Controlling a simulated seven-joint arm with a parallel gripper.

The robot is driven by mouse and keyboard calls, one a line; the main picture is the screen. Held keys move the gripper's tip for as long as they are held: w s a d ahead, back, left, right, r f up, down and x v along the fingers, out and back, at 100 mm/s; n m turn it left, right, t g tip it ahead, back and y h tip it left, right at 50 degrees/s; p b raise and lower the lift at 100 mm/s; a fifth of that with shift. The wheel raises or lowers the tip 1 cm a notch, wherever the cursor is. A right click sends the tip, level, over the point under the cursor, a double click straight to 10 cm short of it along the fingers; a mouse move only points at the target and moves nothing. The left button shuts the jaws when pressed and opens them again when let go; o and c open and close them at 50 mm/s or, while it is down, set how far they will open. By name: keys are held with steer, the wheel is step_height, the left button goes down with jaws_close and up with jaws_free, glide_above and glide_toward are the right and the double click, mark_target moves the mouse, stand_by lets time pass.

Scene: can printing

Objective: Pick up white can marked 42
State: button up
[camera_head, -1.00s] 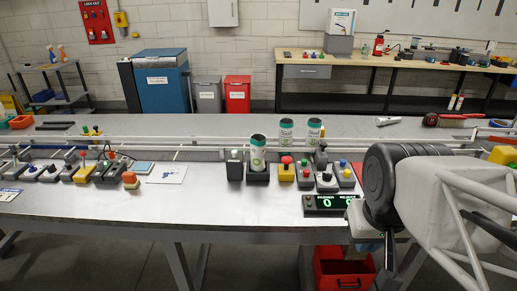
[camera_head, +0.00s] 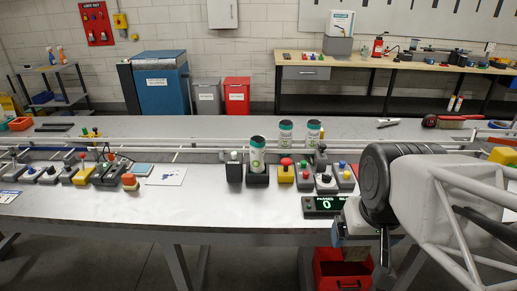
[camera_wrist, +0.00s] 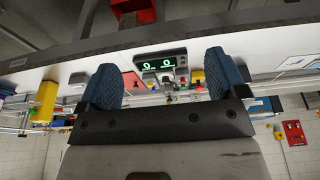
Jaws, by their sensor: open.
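Three white cans with green markings and dark tops show in the head view. The nearest can (camera_head: 258,157) stands slightly tilted in a black holder (camera_head: 258,177). The second can (camera_head: 285,134) and third can (camera_head: 313,134) stand close together behind it, to the right. The numbers on them are too small to read, so I cannot tell which is 42. My gripper (camera_wrist: 164,80) is open and empty, with blue fingers spread apart in the wrist view. In the head view it is partly hidden by my arm, at the table's front edge, right of and apart from the cans.
A green-lit counter display (camera_head: 322,205) stands at the front edge beside my arm. Button boxes, including a yellow one with a red button (camera_head: 286,172), sit between it and the cans. A rail runs behind. A red bin (camera_head: 340,270) is below the table. The front tabletop (camera_head: 200,215) is clear.

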steer(key=w+a+f+n+t, duration=0.1)
steer(key=w+t, duration=0.1)
steer(key=w, duration=0.5)
steer(key=w+a+f+t, duration=0.1)
steer(key=w+a+t, duration=0.1)
steer(key=w, duration=0.6)
steer(key=n+t+y, duration=0.2)
steer(key=t+y, duration=0.3)
steer(key=t, duration=0.5)
glide_toward(259, 154)
steer(key=x, duration=0.4)
steer(key=shift+w+d+r, duration=0.2)
steer(key=shift+w+d, duration=0.05)
steer(key=shift+w, duration=0.05)
steer(key=shift+w+a+f+n, duration=0.25)
steer(key=shift+a+f+n, duration=0.05)
steer(key=shift+a, duration=0.15)
steer(key=shift+x, duration=1.3)
steer(key=shift+w, duration=0.1)
steer(key=shift+x, duration=2.45)
